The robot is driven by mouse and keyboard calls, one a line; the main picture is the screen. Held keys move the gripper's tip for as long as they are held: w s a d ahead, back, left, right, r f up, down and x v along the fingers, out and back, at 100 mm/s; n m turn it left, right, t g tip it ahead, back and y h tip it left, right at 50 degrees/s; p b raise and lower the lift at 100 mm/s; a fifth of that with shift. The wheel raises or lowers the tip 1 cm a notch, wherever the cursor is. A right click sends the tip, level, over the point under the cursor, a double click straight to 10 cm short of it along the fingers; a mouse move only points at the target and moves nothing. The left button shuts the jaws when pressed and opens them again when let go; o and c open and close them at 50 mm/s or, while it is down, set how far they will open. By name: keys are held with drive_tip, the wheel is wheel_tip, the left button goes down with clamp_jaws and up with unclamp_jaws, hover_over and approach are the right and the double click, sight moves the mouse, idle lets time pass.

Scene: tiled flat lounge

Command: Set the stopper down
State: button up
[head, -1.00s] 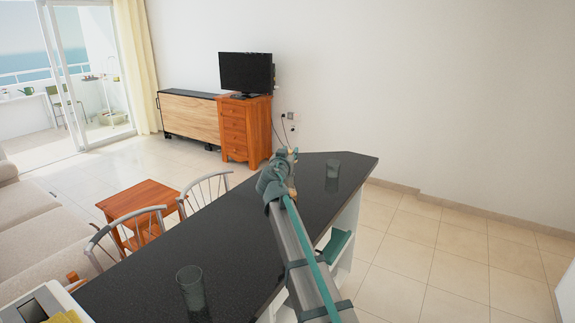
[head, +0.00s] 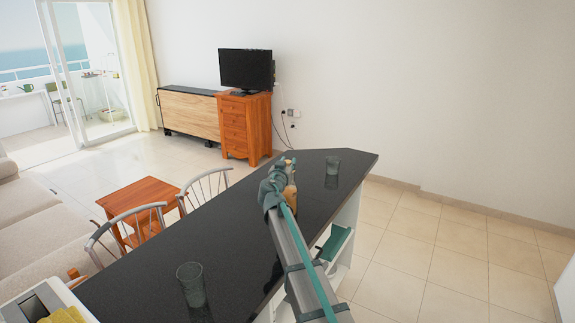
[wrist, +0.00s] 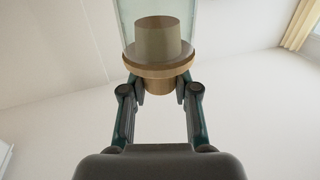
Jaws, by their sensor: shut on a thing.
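The stopper (wrist: 159,62) is a tan, cork-like plug with a wide collar. In the wrist view it sits between the two fingertips of my gripper (wrist: 160,88), which is shut on it. In the head view my gripper (head: 279,166) is over the far part of the dark counter, close beside a bottle (head: 290,195) with amber contents. My arm partly hides the bottle, and the stopper cannot be made out there.
The dark counter (head: 225,240) holds one glass (head: 333,166) at its far end and another glass (head: 191,284) near the front. An orange wooden table (head: 140,197) is beyond.

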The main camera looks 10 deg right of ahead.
drive_tip(key=shift+f, duration=0.2)
drive_tip(key=o, duration=1)
drive_tip(key=shift+r+p, duration=0.2)
drive_tip(key=shift+p, duration=0.8)
drive_tip(key=b+v, duration=0.1)
drive_tip(key=v, duration=0.2)
drive_tip(key=b+v, duration=0.2)
drive_tip(key=v, duration=0.1)
drive_tip(key=d+b+v, duration=0.1)
drive_tip(key=v, duration=0.2)
drive_tip(key=shift+s+a+f+b, duration=0.2)
drive_tip(key=shift+s+f+b, duration=0.15)
drive_tip(key=shift+s, duration=0.25)
drive_tip(key=shift+o, duration=0.7)
drive_tip(key=shift+s+a+r, duration=0.1)
drive_tip(key=shift+s+a, duration=0.15)
drive_tip(key=shift+s, duration=0.2)
